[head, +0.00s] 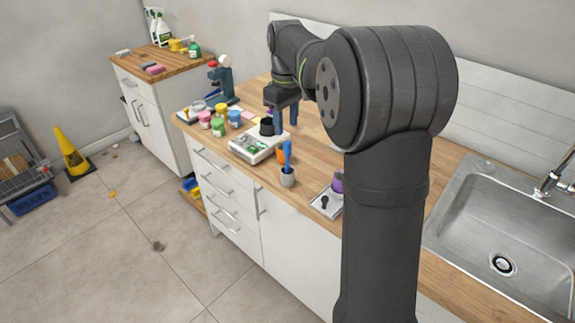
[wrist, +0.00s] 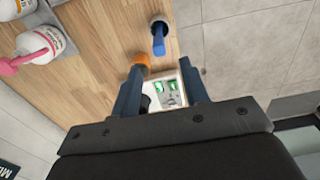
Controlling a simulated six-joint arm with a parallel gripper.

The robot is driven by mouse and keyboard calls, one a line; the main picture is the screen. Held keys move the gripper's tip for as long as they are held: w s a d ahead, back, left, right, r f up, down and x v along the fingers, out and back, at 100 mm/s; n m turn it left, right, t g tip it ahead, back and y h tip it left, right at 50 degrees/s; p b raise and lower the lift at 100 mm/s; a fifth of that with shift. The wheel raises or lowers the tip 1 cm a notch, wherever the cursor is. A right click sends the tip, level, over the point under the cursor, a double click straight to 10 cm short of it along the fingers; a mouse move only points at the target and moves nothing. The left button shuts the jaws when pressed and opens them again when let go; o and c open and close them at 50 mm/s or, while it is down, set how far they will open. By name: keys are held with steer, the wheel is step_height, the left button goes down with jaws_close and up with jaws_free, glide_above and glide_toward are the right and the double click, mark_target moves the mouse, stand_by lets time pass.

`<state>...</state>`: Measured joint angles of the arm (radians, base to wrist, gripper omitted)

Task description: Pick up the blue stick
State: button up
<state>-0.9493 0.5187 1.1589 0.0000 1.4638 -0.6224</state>
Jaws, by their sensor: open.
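The blue stick (head: 287,153) stands upright in a small grey cup (head: 287,178) near the counter's front edge. In the wrist view the blue stick (wrist: 158,42) shows near the top, ahead of the fingertips. My gripper (head: 285,121) points down over the counter, behind and above the stick, near the white scale. In the wrist view my gripper (wrist: 160,82) has its two dark blue fingers spread, with nothing held between them. The stick's lower end is hidden inside the cup.
The white scale (head: 249,149) with a black container on it lies below my gripper. An orange cup (head: 281,155) is close behind the stick. Several coloured jars (head: 219,125) stand to the left. A small tray (head: 327,204) and a sink (head: 500,230) are to the right.

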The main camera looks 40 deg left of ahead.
mark_target(287, 142)
steer(key=f, duration=0.8)
steer(key=shift+d+f, duration=0.25)
steer(key=shift+f, duration=0.15)
jaws_close()
